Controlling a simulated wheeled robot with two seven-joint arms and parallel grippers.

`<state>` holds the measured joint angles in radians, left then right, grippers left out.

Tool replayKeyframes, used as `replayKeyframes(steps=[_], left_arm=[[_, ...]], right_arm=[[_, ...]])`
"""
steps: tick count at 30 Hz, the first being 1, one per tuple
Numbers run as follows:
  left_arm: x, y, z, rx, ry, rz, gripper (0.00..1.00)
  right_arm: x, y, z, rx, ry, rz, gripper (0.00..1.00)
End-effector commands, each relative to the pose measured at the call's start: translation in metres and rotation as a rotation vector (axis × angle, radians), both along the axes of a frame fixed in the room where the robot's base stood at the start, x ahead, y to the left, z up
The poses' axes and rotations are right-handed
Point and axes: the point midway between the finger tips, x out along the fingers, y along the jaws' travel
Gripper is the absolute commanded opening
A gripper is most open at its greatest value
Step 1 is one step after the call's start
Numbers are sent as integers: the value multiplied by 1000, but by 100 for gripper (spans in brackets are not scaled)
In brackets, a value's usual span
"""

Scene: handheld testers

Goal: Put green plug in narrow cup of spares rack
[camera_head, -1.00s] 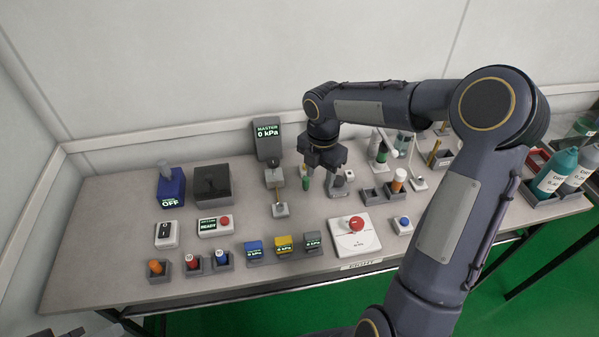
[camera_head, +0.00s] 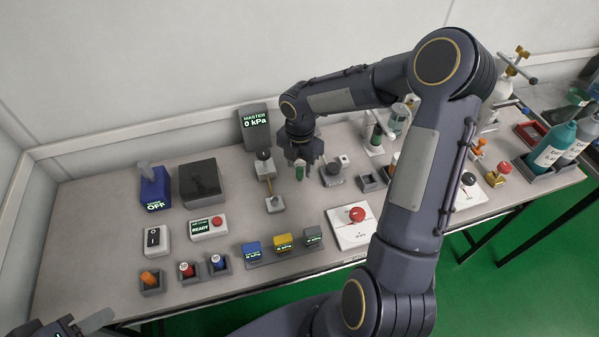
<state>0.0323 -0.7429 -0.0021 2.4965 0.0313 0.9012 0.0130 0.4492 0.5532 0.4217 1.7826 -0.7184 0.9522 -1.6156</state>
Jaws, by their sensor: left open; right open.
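The green plug (camera_head: 300,174) stands upright near the back middle of the table, just right of the gauge post. My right gripper (camera_head: 301,165) is open right over it, with its fingers pointing down around the plug's upper part; I cannot tell whether they touch it. A small grey rack (camera_head: 372,182), which may be the spares rack, stands to the right of the plug. One empty square cup shows; the rest is hidden behind my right arm. My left gripper (camera_head: 82,325) is open and empty at the lower left corner, off the table's front edge.
Grey cups with orange, red and blue plugs (camera_head: 186,271) line the front left.

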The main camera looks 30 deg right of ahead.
Motion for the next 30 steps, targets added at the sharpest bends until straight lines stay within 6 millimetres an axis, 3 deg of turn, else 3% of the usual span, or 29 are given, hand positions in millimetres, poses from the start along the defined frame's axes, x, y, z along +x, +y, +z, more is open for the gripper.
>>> replayKeyframes(steps=[8,19,30], left_arm=[[0,0,0,0,0,0,45],[0,0,0,0,0,0,45],[0,0,0,0,0,0,45]], right_arm=[[0,0,-5,0,-1,0,45],[0,0,-4,0,-1,0,0],[1,0,1,-1,-3,0,0]])
